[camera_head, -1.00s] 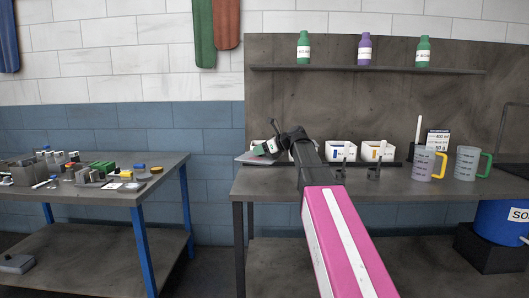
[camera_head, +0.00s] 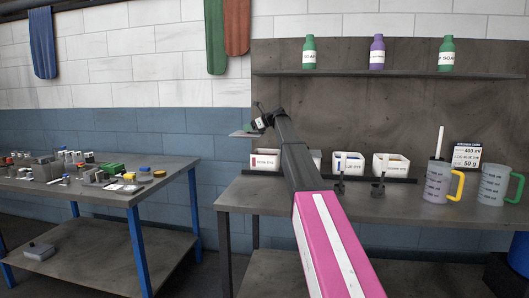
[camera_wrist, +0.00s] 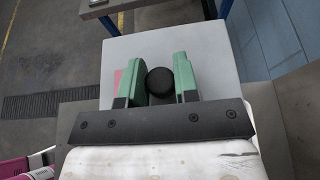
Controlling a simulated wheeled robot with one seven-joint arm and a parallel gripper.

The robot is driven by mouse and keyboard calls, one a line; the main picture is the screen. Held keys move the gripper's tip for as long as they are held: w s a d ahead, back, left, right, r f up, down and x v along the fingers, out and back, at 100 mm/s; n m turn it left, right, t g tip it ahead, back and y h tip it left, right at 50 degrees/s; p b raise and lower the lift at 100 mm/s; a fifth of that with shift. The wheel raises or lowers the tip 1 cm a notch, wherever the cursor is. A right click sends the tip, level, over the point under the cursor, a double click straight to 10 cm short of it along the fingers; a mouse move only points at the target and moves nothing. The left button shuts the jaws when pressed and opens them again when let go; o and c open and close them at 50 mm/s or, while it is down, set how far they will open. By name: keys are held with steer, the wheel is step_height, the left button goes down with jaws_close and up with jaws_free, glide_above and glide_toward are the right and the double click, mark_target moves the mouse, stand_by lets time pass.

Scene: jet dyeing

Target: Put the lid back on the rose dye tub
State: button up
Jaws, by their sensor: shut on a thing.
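My gripper (camera_head: 259,123) is up at the end of my arm, above the left end of the bench. In the wrist view its green fingers (camera_wrist: 159,82) are shut on the round black knob (camera_wrist: 159,84) of a flat grey lid (camera_wrist: 205,66). A pink patch shows on the lid beside the left finger. In the head view the lid (camera_head: 242,134) is seen nearly edge-on, apart from the tubs. The leftmost white tub (camera_head: 265,161), which I take for the rose dye tub, has a small reddish label and stands below my gripper. Its inside is hard to make out.
More white tubs (camera_head: 390,163) stand in the row; my arm partly hides one. Small dark holders (camera_head: 378,189) stand in front. Measuring jugs (camera_head: 438,182) and a card (camera_head: 466,155) are at the right. A shelf (camera_head: 400,73) holds bottles. A cluttered table (camera_head: 120,197) stands left.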

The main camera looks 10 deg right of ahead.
steer(key=w+d+f, duration=0.4)
steer(key=d+f, duration=0.6)
steer(key=shift+f, duration=0.2)
steer(key=shift+f, duration=0.15)
steer(key=o, duration=1)
steer(key=shift+c, duration=0.2)
steer(key=v, duration=1.2)
